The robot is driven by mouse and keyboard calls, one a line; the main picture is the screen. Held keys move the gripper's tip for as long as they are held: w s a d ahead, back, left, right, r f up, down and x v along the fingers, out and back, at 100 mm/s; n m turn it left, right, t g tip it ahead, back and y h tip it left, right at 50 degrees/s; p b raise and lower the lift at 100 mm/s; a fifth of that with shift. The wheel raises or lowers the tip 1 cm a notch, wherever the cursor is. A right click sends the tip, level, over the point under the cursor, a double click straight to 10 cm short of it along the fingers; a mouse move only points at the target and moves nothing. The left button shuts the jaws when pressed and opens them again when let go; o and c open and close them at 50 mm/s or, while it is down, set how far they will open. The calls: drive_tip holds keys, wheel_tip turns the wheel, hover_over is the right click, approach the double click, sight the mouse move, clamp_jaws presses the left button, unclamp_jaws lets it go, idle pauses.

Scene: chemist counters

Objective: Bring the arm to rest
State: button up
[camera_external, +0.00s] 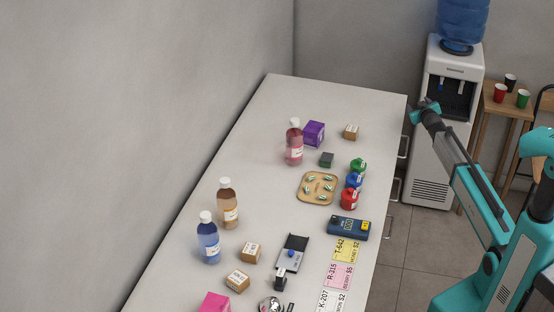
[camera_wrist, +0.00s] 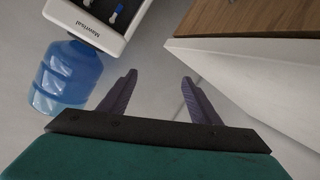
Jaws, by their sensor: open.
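My arm reaches up and left from the right side of the external view, its wrist end (camera_external: 427,108) in front of the water dispenser and just off the counter's far right corner.
The white water dispenser (camera_external: 436,128) has a blue bottle (camera_wrist: 66,76). The counter (camera_external: 271,108) bears bottles, boxes, a pill tray (camera_external: 304,196) and labels. A small wooden table (camera_external: 513,107) with cups stands at the right. Grey floor (camera_external: 420,250) is clear beside the counter.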

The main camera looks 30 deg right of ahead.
drive_tip(key=s+d+f+b, duration=0.1)
drive_tip(key=s+d+f, duration=0.3)
drive_tip(key=f, duration=0.4)
drive_tip(key=s+d+f+b, duration=0.2)
drive_tip(key=s+d+f, duration=0.25)
drive_tip(key=f, duration=0.35)
drive_tip(key=s+a+f+g+y+p, duration=0.25)
drive_tip(key=s+a+f, duration=0.25)
drive_tip(key=a+f, duration=0.45)
drive_tip(key=s+a+f+g+y+p, duration=0.25)
drive_tip(key=s+a+f+p, duration=0.2)
drive_tip(key=a+f, duration=0.45)
drive_tip(key=s+a+f+g+y+p, duration=0.1)
drive_tip(key=s+a+f+g+p, duration=0.25)
drive_tip(key=s+a, duration=0.45)
drive_tip(key=s+a+f+g+y+p, duration=0.1)
drive_tip(key=s+a+f+g+p, duration=0.25)
drive_tip(key=s+a, duration=0.5)
drive_tip(key=s+a+r+g+p, duration=0.1)
drive_tip(key=s+a+g+p, duration=0.1)
drive_tip(key=s, duration=1.1)
drive_tip(key=s+a+r+n+g+p, duration=0.1)
drive_tip(key=s+a+g+p, duration=0.2)
drive_tip(key=s, duration=0.9)
drive_tip(key=a+g, duration=0.1)
drive_tip(key=a, duration=0.2)
drive_tip(key=shift+s, duration=0.4)
